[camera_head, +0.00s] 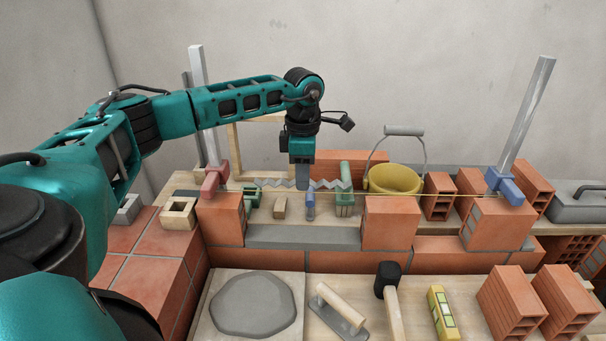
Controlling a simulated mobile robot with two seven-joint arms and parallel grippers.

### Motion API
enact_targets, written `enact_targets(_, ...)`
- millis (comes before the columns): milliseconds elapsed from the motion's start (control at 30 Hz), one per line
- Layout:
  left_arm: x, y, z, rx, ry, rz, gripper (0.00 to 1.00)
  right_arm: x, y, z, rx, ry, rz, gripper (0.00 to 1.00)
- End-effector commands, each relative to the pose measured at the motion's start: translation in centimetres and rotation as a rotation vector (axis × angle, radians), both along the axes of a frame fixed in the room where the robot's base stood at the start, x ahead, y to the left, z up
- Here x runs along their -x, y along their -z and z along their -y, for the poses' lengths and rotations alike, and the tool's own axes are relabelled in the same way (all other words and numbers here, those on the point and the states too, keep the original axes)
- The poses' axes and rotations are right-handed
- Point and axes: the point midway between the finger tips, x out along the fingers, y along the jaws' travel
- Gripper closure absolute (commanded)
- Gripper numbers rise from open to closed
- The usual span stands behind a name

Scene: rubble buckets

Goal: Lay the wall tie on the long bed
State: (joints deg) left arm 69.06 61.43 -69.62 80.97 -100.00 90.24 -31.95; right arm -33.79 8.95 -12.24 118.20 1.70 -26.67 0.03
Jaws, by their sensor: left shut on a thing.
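The wall tie (330,184) is a thin grey wavy strip, held roughly level from left to right behind the string line. My left gripper (303,181) points down and is shut on its middle; its fingertips are partly hard to make out. The long bed (303,238) is a flat grey strip of mortar on the low brick wall, between two orange bricks. The tie is above and behind it in the picture, apart from it. My right gripper is not in view.
A string runs between the red clamp (213,181) and the blue clamp (504,185), above the bed. A yellow bucket (393,180) stands behind the wall. In front are a mortar board (253,303), a trowel (340,313), a mallet (389,290) and a level (441,311).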

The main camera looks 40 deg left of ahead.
Motion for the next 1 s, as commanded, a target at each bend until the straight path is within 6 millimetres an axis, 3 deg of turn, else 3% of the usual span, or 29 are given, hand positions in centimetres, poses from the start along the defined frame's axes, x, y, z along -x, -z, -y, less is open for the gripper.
enact_targets(100,0.0,0.0,0.1,0.001,0.001,-0.001,1.00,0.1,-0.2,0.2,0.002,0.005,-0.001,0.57)
enact_targets(367,0.0,3.2,0.1,0.001,0.002,-0.001,1.00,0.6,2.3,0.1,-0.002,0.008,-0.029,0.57)
enact_targets(1000,0.0,10.8,0.1,0.001,0.002,-0.001,1.00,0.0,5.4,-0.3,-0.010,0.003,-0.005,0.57)
